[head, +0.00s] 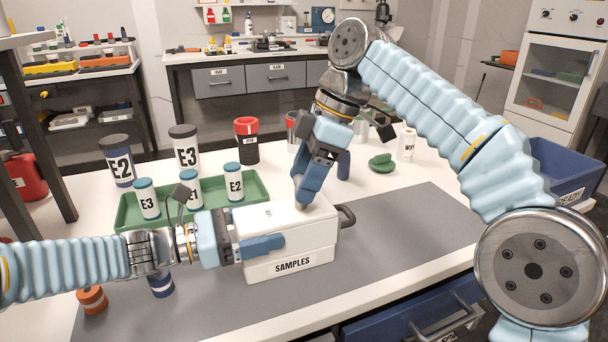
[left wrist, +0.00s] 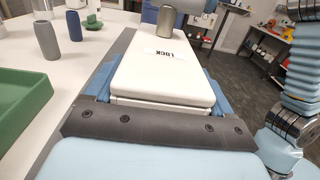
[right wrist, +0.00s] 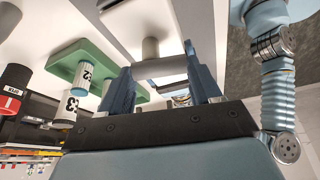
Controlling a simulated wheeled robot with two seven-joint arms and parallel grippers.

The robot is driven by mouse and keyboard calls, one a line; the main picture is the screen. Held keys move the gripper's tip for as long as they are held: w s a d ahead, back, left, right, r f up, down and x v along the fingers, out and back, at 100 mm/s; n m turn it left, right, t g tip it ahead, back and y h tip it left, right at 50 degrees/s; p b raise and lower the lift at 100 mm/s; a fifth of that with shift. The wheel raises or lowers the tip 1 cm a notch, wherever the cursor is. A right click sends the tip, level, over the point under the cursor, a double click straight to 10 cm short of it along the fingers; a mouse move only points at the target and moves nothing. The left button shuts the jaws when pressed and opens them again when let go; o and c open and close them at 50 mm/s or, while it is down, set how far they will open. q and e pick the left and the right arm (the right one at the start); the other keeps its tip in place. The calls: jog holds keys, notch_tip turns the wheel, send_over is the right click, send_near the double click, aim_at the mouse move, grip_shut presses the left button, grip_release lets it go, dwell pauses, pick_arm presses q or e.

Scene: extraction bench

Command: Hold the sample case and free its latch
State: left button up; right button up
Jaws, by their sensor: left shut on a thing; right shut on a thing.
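The white sample case (head: 318,247), labelled SAMPLES on its front, sits upright on the grey mat. My left gripper (head: 265,232) is shut across the case from its left end, one blue finger along the front; the far finger is hidden in the head view. The left wrist view shows the white lid (left wrist: 160,78) flat, with a LOCK label. A grey post-like latch (left wrist: 169,20) stands on the lid's far part. My right gripper (head: 300,201) reaches down from above and is shut on this latch, whose grey post also shows in the right wrist view (right wrist: 150,47). Whether the latch has turned I cannot tell.
A green tray (head: 262,187) with several small labelled vials stands behind the case. Large E2 (head: 118,165) and E3 (head: 186,150) containers stand farther back. The mat (head: 405,225) right of the case is clear.

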jog(key=shift+w+d+n+g, duration=0.1)
jog(key=shift+n+g, duration=0.3)
jog(key=shift+n, duration=0.7)
jog(key=o, duration=1.1)
jog(key=shift+c, duration=0.2)
